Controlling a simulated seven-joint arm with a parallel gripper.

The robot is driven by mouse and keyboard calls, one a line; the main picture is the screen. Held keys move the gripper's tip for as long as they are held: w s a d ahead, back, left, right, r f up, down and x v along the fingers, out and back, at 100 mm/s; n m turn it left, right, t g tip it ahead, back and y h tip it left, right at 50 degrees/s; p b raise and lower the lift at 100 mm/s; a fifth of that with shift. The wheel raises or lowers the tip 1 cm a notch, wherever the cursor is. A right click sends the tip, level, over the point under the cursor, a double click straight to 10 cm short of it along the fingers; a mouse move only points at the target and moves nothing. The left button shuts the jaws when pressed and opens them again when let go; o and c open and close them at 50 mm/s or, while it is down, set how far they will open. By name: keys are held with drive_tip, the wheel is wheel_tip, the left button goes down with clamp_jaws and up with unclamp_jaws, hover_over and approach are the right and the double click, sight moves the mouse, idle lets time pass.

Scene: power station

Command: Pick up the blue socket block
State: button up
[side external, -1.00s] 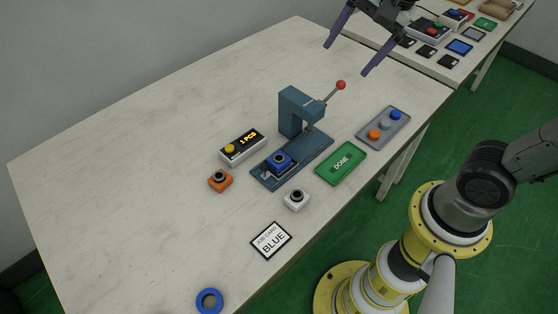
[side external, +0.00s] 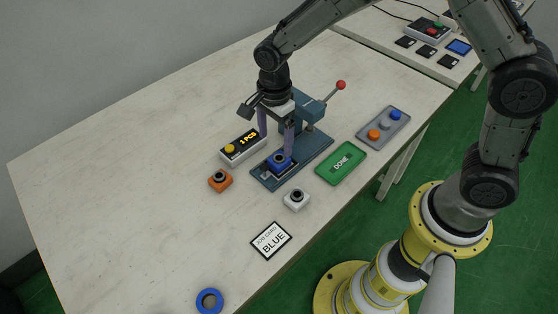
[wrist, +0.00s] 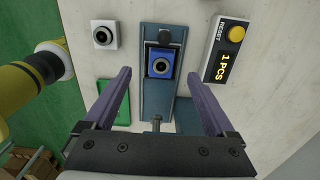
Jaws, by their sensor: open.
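The blue socket block (side external: 279,161) sits in the nest at the front of the blue-grey press (side external: 318,148). It has a dark round socket on top. In the wrist view the block (wrist: 161,64) lies ahead of and between the two purple fingers. My gripper (side external: 277,146) is open and empty, pointing down close above the block in the side view. In the wrist view the gripper (wrist: 163,84) has its fingers wide apart on either side of the press base (wrist: 156,100), not touching the block.
A counter box (side external: 242,147) reading "1 PCS" and an orange block (side external: 220,180) stand left of the press. A white block (side external: 297,199) and green DONE mat (side external: 341,163) are right. A job card (side external: 271,240) reads BLUE. The press lever (side external: 341,85) sticks up behind.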

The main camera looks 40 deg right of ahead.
sight(276, 160)
drive_tip(key=f, duration=0.8)
drive_tip(key=shift+w+d, duration=0.15)
drive_tip(key=shift+d, duration=0.2)
drive_tip(key=shift+c, duration=0.3)
clamp_jaws()
